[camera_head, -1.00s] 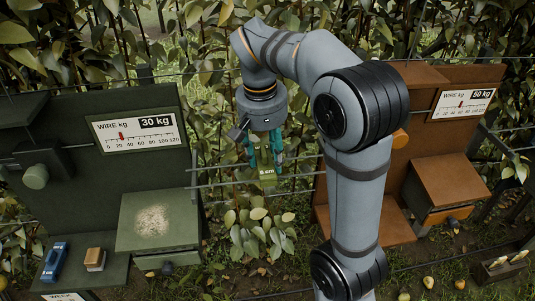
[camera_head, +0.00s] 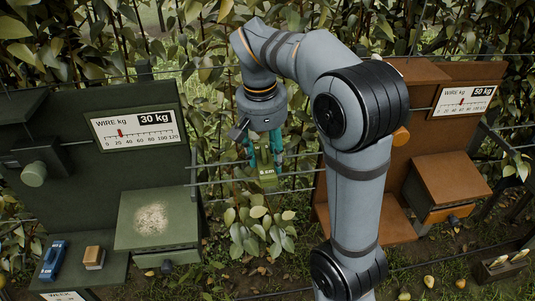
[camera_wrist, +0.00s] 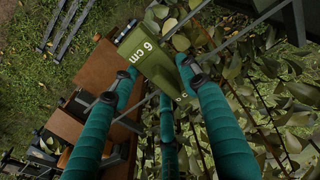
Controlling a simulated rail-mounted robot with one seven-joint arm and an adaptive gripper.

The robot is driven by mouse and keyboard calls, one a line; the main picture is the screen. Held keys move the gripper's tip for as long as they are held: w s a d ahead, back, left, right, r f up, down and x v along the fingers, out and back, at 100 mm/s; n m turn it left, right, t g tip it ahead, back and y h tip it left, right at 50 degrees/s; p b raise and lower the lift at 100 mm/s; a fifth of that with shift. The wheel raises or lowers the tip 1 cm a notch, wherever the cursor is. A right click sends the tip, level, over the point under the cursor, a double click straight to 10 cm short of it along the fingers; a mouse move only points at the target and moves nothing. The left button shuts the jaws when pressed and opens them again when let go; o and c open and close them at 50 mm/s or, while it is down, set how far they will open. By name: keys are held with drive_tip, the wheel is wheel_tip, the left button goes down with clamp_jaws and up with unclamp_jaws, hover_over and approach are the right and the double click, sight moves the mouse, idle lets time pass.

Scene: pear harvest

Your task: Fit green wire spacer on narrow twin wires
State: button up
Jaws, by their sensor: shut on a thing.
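The green wire spacer (camera_head: 267,180) is a flat block with a white size label; it reads 6 cm in the wrist view (camera_wrist: 150,62). My gripper (camera_head: 264,165) is shut on it, with teal fingers around it, pointing down. The wrist view shows the fingertips (camera_wrist: 160,74) against the block. The twin wires (camera_head: 222,182) run across between the green and orange stations, just behind or at the spacer. They also pass near the spacer's end in the wrist view (camera_wrist: 245,30). I cannot tell whether the spacer touches or sits on them.
The green station (camera_head: 60,120) on the left has a 30 kg wire gauge (camera_head: 138,130). The orange station (camera_head: 420,120) on the right has a 50 kg gauge (camera_head: 464,102). A blue block (camera_head: 53,261) and a tan block (camera_head: 94,257) lie on the left shelf. Foliage surrounds the wires.

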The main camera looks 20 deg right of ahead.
drive_tip(key=shift+f+b, duration=0.35)
drive_tip(key=shift+f, duration=0.1)
drive_tip(key=o, duration=1.2)
drive_tip(key=shift+o, duration=0.2)
drive_tip(key=r, duration=0.8)
drive_tip(key=s+a+r, duration=0.1)
drive_tip(key=r, duration=0.3)
drive_tip(key=shift+a, duration=0.1)
drive_tip(key=f, duration=0.8)
drive_tip(key=w+d+f, duration=0.1)
drive_tip(key=f, duration=0.3)
drive_tip(key=shift+d, duration=0.1)
drive_tip(key=shift+r, duration=0.15)
